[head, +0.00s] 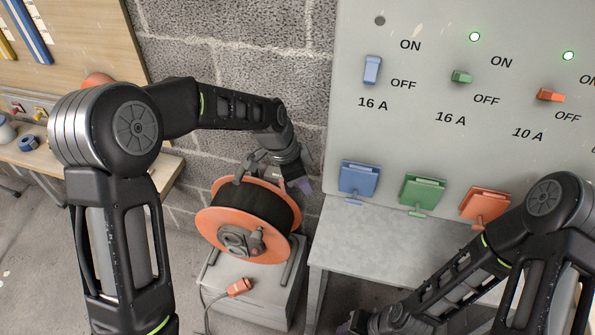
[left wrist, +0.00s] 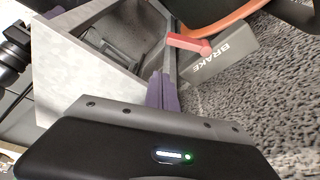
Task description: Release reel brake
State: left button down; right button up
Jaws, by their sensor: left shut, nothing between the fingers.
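The orange reel (head: 218,229) wound with black cable stands on a grey base box (head: 232,285) against the block wall. In the left wrist view, a red brake lever (left wrist: 190,44) lies across a grey block marked BRAKE (left wrist: 222,58), close to the orange reel rim (left wrist: 225,17). My left gripper (head: 305,186) is beside the upper right of the reel. Its purple fingers (left wrist: 163,91) are shut and empty, just below and left of the lever, seemingly apart from it. My right gripper (head: 358,322) shows only partly at the bottom edge.
A grey panel (head: 425,130) with switches and blue, green and orange sockets stands at the right above a grey bench (head: 355,245). An orange plug (head: 239,287) lies on the base box. A wooden bench (head: 95,183) is at the left.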

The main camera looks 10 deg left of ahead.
aim_at(283, 190)
pick_arm(q)
jog(key=shift+s+a+f, duration=0.1)
jog(key=shift+s+a, duration=0.15)
jog(key=shift+a, duration=0.35)
jog(key=shift+s+a+f, duration=0.1)
jog(key=shift+s+a, duration=0.2)
jog(key=shift+a, duration=0.3)
jog(key=shift+s+a, duration=0.25)
jog(key=shift+a, duration=0.35)
